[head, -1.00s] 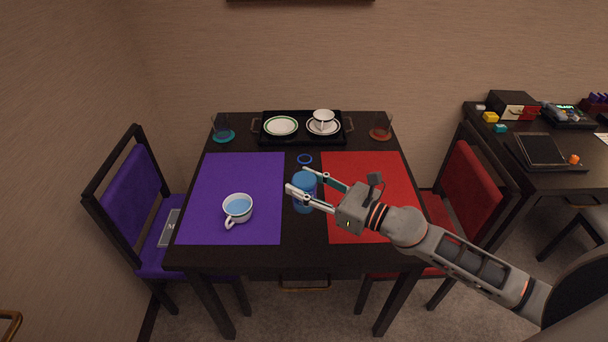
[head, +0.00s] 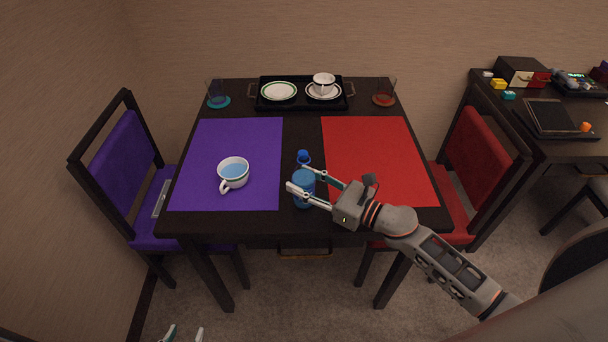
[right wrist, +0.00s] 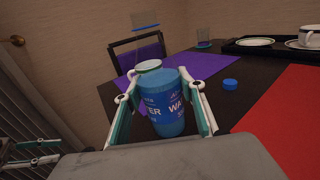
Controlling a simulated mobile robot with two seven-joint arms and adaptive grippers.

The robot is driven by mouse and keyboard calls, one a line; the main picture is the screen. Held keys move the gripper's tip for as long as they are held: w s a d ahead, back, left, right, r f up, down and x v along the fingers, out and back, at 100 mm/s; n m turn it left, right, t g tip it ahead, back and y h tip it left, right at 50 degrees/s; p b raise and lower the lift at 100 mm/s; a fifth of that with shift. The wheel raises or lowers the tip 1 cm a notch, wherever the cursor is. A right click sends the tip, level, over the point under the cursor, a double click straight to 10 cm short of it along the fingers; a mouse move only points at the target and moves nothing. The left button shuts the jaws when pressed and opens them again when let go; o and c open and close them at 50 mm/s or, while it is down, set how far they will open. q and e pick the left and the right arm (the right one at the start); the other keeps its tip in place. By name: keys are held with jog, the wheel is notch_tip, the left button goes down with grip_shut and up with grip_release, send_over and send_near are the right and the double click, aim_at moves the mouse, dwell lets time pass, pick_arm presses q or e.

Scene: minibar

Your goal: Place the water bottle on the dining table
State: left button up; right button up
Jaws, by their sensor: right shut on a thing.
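The water bottle (head: 304,188) is blue. In the right wrist view the bottle (right wrist: 165,103) is upright with lettering on its side. My right gripper (head: 302,181) is shut on it, one finger on each side. The bottle appears over the dining table's (head: 295,220) front middle, between the two mats. Whether its base touches the tabletop cannot be told. A small blue cap-like thing (head: 303,156) appears just behind it, also in the right wrist view (right wrist: 230,85). My left gripper (head: 184,335) shows only its fingertips at the bottom edge, apart and empty.
A cup (head: 234,174) stands on the purple mat (head: 265,135), left of the bottle. The red mat (head: 375,150) is bare. A black tray (head: 300,105) with dishes and two glasses are at the back. Chairs flank the table.

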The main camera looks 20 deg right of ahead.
jog(key=shift+f, duration=0.25)
jog(key=shift+f, duration=0.2)
jog(key=o, duration=1.1)
jog(key=shift+o, duration=1.4)
jog(key=shift+r, duration=0.1)
